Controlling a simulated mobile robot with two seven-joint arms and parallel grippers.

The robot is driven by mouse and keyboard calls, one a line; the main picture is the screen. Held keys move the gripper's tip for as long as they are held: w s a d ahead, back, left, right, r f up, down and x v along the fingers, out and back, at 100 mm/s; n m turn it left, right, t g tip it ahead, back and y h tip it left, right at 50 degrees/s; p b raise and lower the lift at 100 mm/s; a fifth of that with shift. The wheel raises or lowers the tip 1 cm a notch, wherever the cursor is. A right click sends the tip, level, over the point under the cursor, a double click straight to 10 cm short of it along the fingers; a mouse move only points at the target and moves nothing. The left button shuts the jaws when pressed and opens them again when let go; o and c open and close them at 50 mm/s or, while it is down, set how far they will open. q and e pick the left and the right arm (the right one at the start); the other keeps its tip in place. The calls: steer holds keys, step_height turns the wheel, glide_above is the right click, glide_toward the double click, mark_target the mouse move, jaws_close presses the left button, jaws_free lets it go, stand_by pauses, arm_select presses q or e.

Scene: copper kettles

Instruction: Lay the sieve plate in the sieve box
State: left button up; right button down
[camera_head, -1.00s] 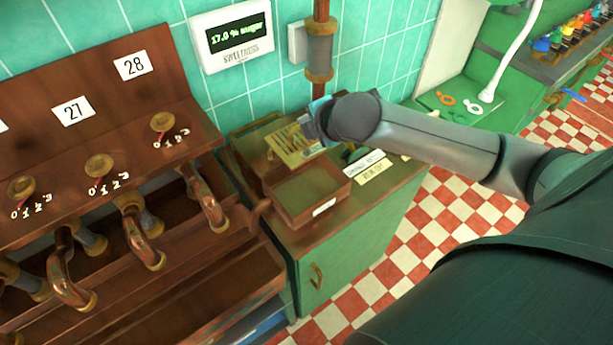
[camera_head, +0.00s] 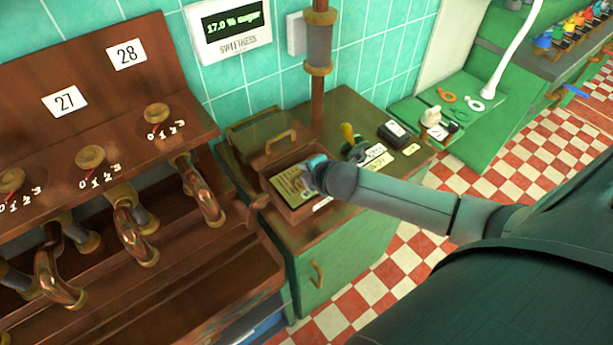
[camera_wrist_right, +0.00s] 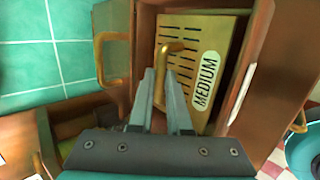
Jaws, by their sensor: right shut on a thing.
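The sieve plate (camera_head: 287,187) is a flat brass-coloured plate with slots. In the right wrist view the plate (camera_wrist_right: 196,72) shows a "MEDIUM" label and a brass handle. My right gripper (camera_head: 308,175) is shut on this handle; its fingers (camera_wrist_right: 166,85) are on either side of it. The sieve box (camera_head: 312,211) is an open brown box on the green cabinet; its wall (camera_wrist_right: 243,80) shows right of the plate. The plate is within the box's outline, slightly askew. I cannot tell whether it touches the bottom. My left gripper is not in view.
A wooden holder with a brass handle (camera_head: 282,140) stands just behind the box. A yellow-knobbed tool (camera_head: 348,133), a dark box (camera_head: 397,133) and label cards (camera_head: 383,161) lie to the right. Copper pipes (camera_head: 205,190) are close on the left. A pipe (camera_head: 318,80) rises behind.

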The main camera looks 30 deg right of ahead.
steer(key=shift+w+f, duration=0.1)
steer(key=shift+f, duration=0.8)
steer(key=c, duration=1.3)
jaws_free()
steer(key=shift+f, duration=0.15)
steer(key=o, duration=0.4)
steer(key=shift+o, duration=0.2)
steer(key=shift+s, duration=0.2)
steer(key=d+p+v, duration=0.1)
steer(key=p+v, duration=0.1)
steer(key=v, duration=1)
steer(key=shift+a, duration=0.5)
steer(key=shift+w, duration=0.15)
